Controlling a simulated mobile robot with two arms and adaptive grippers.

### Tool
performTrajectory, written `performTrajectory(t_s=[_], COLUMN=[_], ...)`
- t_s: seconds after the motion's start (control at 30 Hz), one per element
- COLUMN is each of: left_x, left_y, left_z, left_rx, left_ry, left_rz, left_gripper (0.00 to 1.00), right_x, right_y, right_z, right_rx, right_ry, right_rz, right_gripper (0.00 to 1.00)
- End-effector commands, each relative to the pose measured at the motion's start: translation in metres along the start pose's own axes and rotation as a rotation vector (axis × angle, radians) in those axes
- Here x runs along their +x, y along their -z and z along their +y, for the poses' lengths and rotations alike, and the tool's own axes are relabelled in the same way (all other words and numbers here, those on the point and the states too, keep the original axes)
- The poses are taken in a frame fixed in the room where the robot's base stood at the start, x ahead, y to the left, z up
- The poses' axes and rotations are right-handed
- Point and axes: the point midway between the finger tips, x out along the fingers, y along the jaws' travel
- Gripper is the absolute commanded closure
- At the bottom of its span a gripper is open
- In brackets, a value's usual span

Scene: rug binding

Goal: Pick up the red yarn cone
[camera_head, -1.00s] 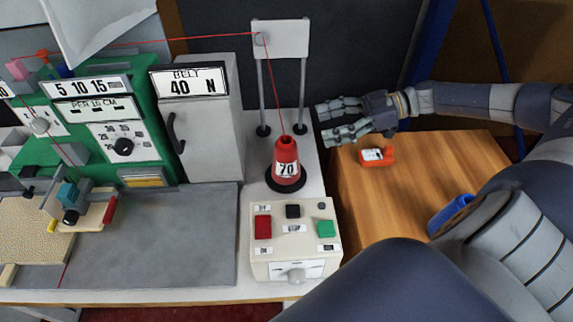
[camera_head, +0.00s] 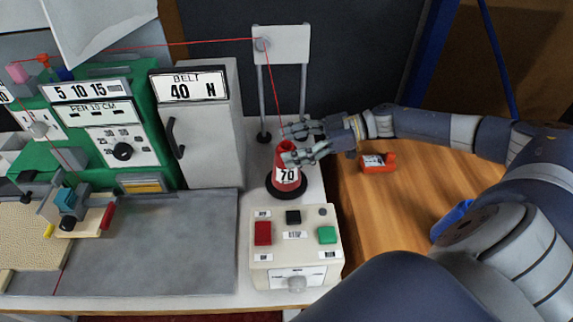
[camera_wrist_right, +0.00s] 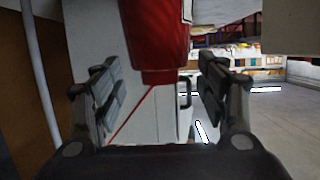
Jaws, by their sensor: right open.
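The red yarn cone (camera_head: 284,180) stands upright on its dark round base on the white table, with a "70" label on its front. A red thread runs from its top up to the bracket above. My right gripper (camera_head: 287,144) is open at the upper part of the cone, with its fingers around the cone's top. In the right wrist view the red cone (camera_wrist_right: 156,40) shows between the two open fingers (camera_wrist_right: 160,95); I cannot tell whether they touch it. My left gripper is not in view.
A cream control box (camera_head: 296,275) with red, black and green buttons stands just in front of the cone. The thread bracket (camera_head: 283,45) rises on two posts behind it. A grey cabinet (camera_head: 205,130) is at left. A wooden surface (camera_head: 400,200) with a red item (camera_head: 377,162) lies at right.

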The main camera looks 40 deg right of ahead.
Motion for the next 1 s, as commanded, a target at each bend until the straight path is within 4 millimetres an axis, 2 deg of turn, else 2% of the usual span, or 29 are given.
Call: performTrajectory(t_s=[0.13,0.37,0.67,1.0], left_x=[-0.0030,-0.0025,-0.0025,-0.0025], left_y=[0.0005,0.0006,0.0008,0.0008], left_z=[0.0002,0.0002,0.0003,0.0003], left_rx=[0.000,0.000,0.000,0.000], left_ry=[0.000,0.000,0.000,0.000], left_rz=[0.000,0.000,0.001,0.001], left_gripper=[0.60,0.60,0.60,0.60], right_x=[0.0136,0.0151,0.0148,0.0123], right_y=[-0.0006,-0.0016,-0.0016,0.0056], right_z=[-0.0002,-0.0002,-0.0002,0.0006], right_rx=[0.002,0.002,0.001,-0.002], right_ry=[0.000,-0.001,-0.001,-0.001], right_rz=[-0.001,-0.001,-0.002,0.000], right_gripper=[0.33,0.33,0.99,1.00])
